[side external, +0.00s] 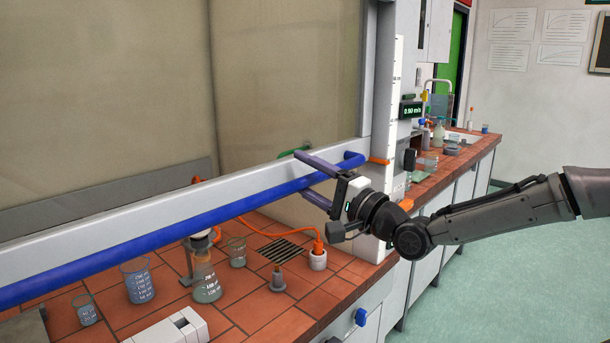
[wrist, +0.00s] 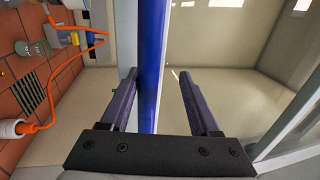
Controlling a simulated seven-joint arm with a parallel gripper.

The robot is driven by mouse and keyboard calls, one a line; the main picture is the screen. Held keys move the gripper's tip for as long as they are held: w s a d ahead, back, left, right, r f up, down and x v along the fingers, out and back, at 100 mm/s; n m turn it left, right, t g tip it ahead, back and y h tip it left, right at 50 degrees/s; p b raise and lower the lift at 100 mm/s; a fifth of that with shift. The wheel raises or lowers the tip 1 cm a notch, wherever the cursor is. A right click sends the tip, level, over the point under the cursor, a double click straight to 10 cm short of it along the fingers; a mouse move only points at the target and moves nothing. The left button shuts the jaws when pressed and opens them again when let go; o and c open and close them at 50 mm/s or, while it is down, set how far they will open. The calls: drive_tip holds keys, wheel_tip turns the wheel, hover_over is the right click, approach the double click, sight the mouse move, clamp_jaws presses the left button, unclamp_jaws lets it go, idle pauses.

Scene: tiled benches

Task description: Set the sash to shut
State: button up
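The sash (side external: 130,206) is a large pane with a white bottom rail. It is partly raised, with an open gap below it above the tiled worktop. A blue bar handle (side external: 150,228) runs along the rail and also shows upright in the wrist view (wrist: 152,50). My gripper (side external: 300,172) is at the right end of the handle. Its two dark purple fingers are spread, one above and one below the bar. In the wrist view my gripper (wrist: 158,74) has the bar between its fingers, nearer the left one, with a clear gap to the right finger.
Beakers (side external: 137,280) and a flask (side external: 206,283) stand on the red tiles (side external: 270,316) below the sash. A white post (side external: 386,120) with a scale and a display (side external: 411,110) stands right of the sash.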

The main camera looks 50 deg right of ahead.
drive_tip(key=shift+s+r, duration=0.1)
drive_tip(key=s+f, duration=0.3)
drive_tip(key=s, duration=1.2)
drive_tip(key=shift+s+f, duration=0.15)
drive_tip(key=shift+s, duration=0.05)
idle(1.0)
idle(0.4)
drive_tip(key=d+r+m+h, duration=0.4)
drive_tip(key=d+m+h, duration=0.1)
drive_tip(key=m+h, duration=0.15)
drive_tip(key=w+a+f+n+g+h, duration=0.1)
drive_tip(key=w+a+f, duration=0.1)
drive_tip(key=a, duration=0.3)
drive_tip(key=w+a+f+g, duration=0.1)
drive_tip(key=a+f, duration=0.2)
drive_tip(key=a, duration=0.2)
drive_tip(key=x, duration=0.9)
drive_tip(key=r+x, duration=0.1)
drive_tip(key=x, duration=0.3)
drive_tip(key=shift+w, duration=0.35)
